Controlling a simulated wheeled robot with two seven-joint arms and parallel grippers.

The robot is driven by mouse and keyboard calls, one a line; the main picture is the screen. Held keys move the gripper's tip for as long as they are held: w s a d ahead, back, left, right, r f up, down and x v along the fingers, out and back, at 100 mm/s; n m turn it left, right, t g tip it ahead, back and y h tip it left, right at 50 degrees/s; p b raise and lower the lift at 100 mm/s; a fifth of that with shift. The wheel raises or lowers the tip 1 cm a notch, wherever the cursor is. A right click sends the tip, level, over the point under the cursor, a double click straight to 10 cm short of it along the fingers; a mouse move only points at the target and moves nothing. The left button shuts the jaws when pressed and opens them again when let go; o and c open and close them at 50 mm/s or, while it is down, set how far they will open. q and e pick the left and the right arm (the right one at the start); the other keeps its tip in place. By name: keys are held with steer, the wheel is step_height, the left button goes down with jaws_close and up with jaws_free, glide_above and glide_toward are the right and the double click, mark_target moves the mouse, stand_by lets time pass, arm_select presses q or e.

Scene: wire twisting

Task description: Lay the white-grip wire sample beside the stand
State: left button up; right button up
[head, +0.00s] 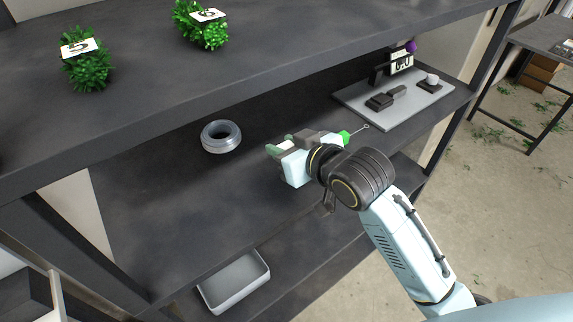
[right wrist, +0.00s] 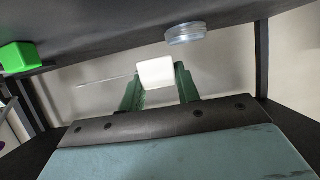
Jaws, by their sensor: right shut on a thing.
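The white grip (right wrist: 156,73) of the wire sample sits between the green fingers of my right gripper (right wrist: 160,88) in the right wrist view. A thin wire runs left from the grip. The grey base plate (head: 350,100) with the stand (head: 377,77) lies on the same shelf, to the right of the gripper. My left gripper is out of view.
A green block (head: 345,137) with a thin looped wire shows between my gripper and the plate. A grey coil (head: 221,137) lies behind and left of my gripper. A grey bin (head: 235,281) is on the level below.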

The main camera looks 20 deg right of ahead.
steer(key=shift+f, duration=2.55)
steer(key=shift+f, duration=0.2)
steer(key=o, duration=1)
steer(key=shift+c, duration=0.2)
